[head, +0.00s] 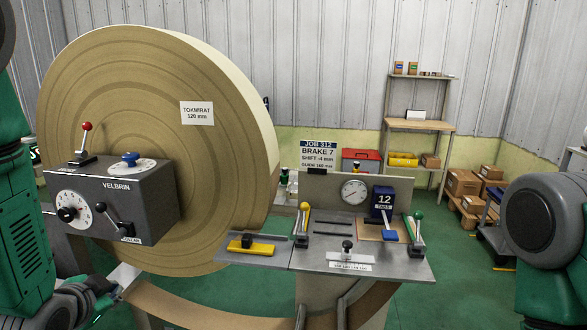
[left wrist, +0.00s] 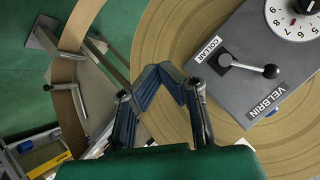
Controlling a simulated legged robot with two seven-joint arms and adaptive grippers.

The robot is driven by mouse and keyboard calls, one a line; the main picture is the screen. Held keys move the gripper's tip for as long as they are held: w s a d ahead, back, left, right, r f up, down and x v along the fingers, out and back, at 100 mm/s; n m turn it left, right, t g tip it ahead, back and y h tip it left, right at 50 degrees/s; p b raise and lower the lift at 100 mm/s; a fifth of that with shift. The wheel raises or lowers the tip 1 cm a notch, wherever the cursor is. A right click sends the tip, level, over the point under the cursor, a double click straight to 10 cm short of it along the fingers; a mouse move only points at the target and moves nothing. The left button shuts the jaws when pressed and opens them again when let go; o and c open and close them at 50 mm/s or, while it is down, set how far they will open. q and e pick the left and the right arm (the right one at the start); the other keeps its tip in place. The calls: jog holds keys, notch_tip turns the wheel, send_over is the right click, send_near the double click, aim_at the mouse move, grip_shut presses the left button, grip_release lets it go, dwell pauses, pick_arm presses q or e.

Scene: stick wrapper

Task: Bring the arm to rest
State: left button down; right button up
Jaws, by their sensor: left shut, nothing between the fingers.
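My left arm (head: 25,230) comes in along the left edge of the head view. Its gripper (head: 118,292) is low at the left, below the grey VELBRIN control box (head: 110,200) and near the lower edge of the big tan roll (head: 225,110). In the left wrist view the two blue-grey fingers of the left gripper (left wrist: 165,80) meet at their tips, with nothing between them. The control box (left wrist: 265,65) and the roll (left wrist: 165,35) show beyond them. At the right of the head view, part of my right arm (head: 545,225) shows; its gripper is out of view.
A grey bench panel (head: 275,255) with levers, a dial gauge (head: 354,191) and a blue counter (head: 382,202) stands right of the roll. A brown strip (head: 190,308) runs below the roll. Shelves (head: 420,125) and cartons (head: 463,183) stand at the back.

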pick_arm(q)
jog(key=s+d+f+n+g+h+b, duration=0.1)
jog(key=s+d+f+g, duration=0.4)
jog(key=s+f, duration=0.8)
jog(key=s+d+f+n+g+h+b, duration=0.1)
jog(key=s+d+f+n+g+b, duration=0.2)
jog(key=s+d+f, duration=0.4)
jog(key=shift+s+d+f+n+g+b, duration=0.3)
jog(key=shift+s+f+n+g, duration=0.8)
jog(key=shift+s+f, duration=2.95)
pick_arm(e)
notch_tip(320, 180, down, 6)
jog(key=d, duration=0.2)
pick_arm(q)
jog(key=shift+w+a+f, duration=0.15)
jog(key=shift+w+f, duration=0.15)
pick_arm(e)
jog(key=shift+r, duration=0.1)
pick_arm(q)
jog(key=shift+a+f, duration=0.1)
jog(key=shift+a, duration=0.3)
pick_arm(e)
jog(key=shift+a+r, duration=0.1)
jog(key=shift+a, duration=0.35)
